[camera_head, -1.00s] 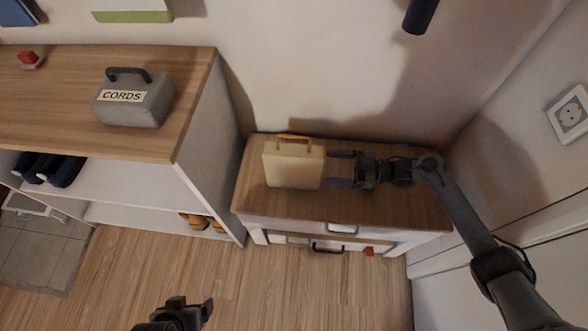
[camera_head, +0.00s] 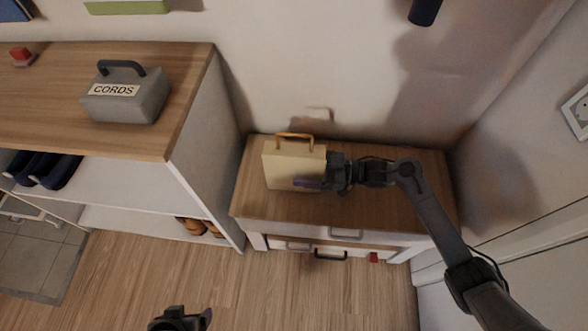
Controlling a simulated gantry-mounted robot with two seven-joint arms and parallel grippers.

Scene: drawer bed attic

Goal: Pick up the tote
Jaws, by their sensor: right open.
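The tote (camera_head: 283,172), a cream box with a tan handle (camera_head: 296,136), stands upright on the left part of a low wooden-topped cabinet. My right gripper (camera_head: 310,176) is at its right side and open. One purple-grey finger lies across the front of the tote near its lower right. The other finger is hidden, seemingly behind the tote. Whether the fingers touch it cannot be told. My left gripper (camera_head: 200,318) is at the bottom edge, partly cut off, over the floor and away from the tote.
The low cabinet's top (camera_head: 400,205) is clear to the right of the tote. A taller shelf unit (camera_head: 190,115) stands at the left, with a grey box labelled CORDS (camera_head: 130,95) and a red item (camera_head: 22,57) on top. A wall rises behind the cabinet.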

